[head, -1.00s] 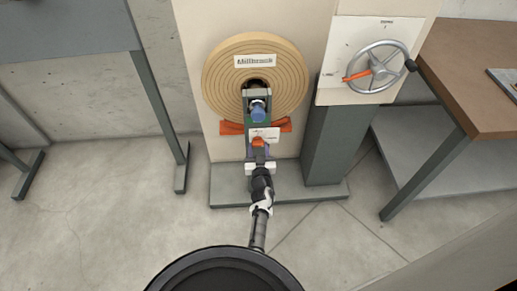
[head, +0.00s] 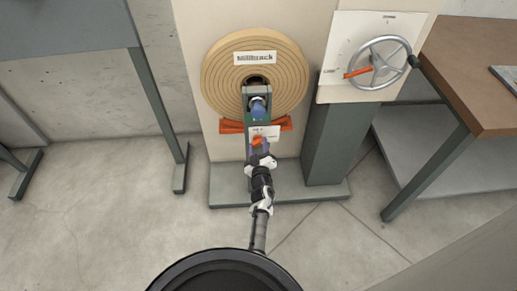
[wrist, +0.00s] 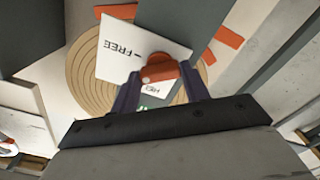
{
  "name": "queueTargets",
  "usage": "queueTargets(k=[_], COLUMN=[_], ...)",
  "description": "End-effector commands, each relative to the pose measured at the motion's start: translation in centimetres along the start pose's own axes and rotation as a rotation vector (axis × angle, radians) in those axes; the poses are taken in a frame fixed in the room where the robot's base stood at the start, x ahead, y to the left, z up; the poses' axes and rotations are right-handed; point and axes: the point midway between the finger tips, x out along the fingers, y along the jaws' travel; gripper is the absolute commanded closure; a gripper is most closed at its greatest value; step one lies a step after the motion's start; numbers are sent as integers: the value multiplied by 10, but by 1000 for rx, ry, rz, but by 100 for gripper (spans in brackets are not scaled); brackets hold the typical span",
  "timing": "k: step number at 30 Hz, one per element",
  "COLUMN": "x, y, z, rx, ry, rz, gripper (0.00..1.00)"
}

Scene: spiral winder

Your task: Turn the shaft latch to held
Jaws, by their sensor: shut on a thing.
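The shaft latch is a small orange lever (head: 257,141) on a white label plate (head: 272,131) below the big coil. In the wrist view the orange latch (wrist: 163,72) sits between the two fingertips. The plate (wrist: 128,40) reads FREE, upside down, at left; a second word nearer the fingers is partly hidden. My gripper (head: 259,153) reaches the latch from below in the head view; in the wrist view my gripper (wrist: 161,75) is shut on the latch, one finger on each side. Which mark the latch points at is not clear.
A tan coil (head: 287,92) labelled Millbrook is above the latch, with a blue shaft end (head: 258,106) and orange arms (head: 232,127) below it. A handwheel (head: 399,57) with a red-orange lever (head: 358,72) is at right. A brown-topped table (head: 465,65) stands far right.

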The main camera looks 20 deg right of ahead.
Motion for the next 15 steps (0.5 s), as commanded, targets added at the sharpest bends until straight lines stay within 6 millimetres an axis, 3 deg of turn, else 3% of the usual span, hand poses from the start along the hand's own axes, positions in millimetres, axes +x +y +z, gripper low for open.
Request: queueTargets(k=[15], x=[1], y=[0], z=[0], rx=[-489], ry=[2], rz=[3], gripper=[77])
